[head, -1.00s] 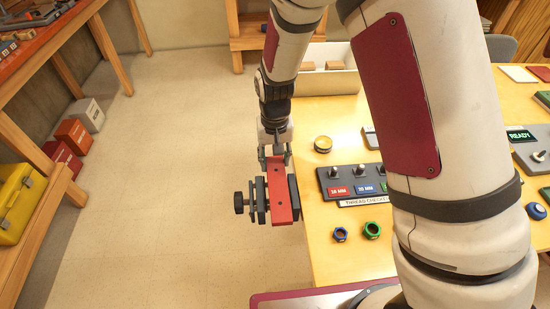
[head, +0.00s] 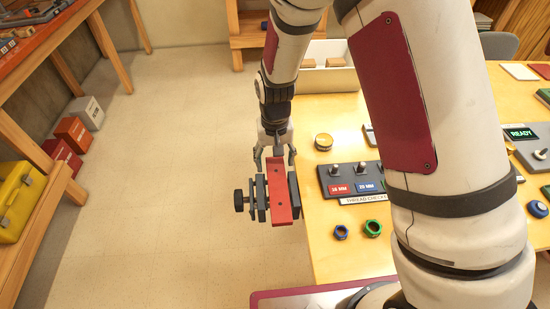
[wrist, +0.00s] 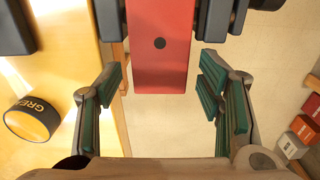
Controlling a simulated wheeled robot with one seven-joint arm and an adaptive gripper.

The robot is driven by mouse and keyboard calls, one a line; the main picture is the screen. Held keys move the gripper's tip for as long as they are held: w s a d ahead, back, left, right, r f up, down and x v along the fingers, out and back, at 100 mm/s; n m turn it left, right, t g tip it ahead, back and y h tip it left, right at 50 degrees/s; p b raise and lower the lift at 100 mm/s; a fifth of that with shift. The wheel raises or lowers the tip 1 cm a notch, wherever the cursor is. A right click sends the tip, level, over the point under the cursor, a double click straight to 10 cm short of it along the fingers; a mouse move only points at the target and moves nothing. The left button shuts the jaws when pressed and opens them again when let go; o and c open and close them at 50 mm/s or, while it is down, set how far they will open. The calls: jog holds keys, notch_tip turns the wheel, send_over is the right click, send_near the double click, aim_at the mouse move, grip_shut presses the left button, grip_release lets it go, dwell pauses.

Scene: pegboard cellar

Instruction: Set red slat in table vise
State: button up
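The red slat (head: 279,192) sits between the dark jaws of the table vise (head: 258,197) at the table's left edge. In the wrist view the slat (wrist: 160,48) shows a dark hole, with dark vise jaws (wrist: 110,22) on both sides. My gripper (head: 275,158) is at the slat's far end in the head view. In the wrist view its green-padded fingers (wrist: 162,98) are spread wide, with a clear gap to the slat on each side. The gripper is open and empty. The slat's underside is hidden.
On the table, a thread checker board (head: 352,182), a blue nut (head: 341,232), a green nut (head: 373,228) and a round brass-coloured tin (head: 323,142) lie right of the vise. A white bin (head: 328,70) stands behind.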

jog(key=s+d+r, duration=0.1)
jog(key=d+r, duration=0.1)
jog(key=r, duration=0.8)
jog(key=s+d+r, duration=0.2)
jog(key=r, duration=0.8)
jog(key=s+d+r+t, duration=0.1)
jog(key=s+d+r, duration=0.2)
jog(key=s, duration=0.4)
jog(key=s+d+r+t, duration=0.2)
jog(key=s+d+r, duration=0.2)
jog(key=s, duration=0.2)
jog(key=s+d+r+t, duration=0.1)
jog(key=s+d+r, duration=0.2)
jog(key=s, duration=0.4)
jog(key=shift+s+d+r, duration=0.3)
jog(key=shift+d, duration=0.05)
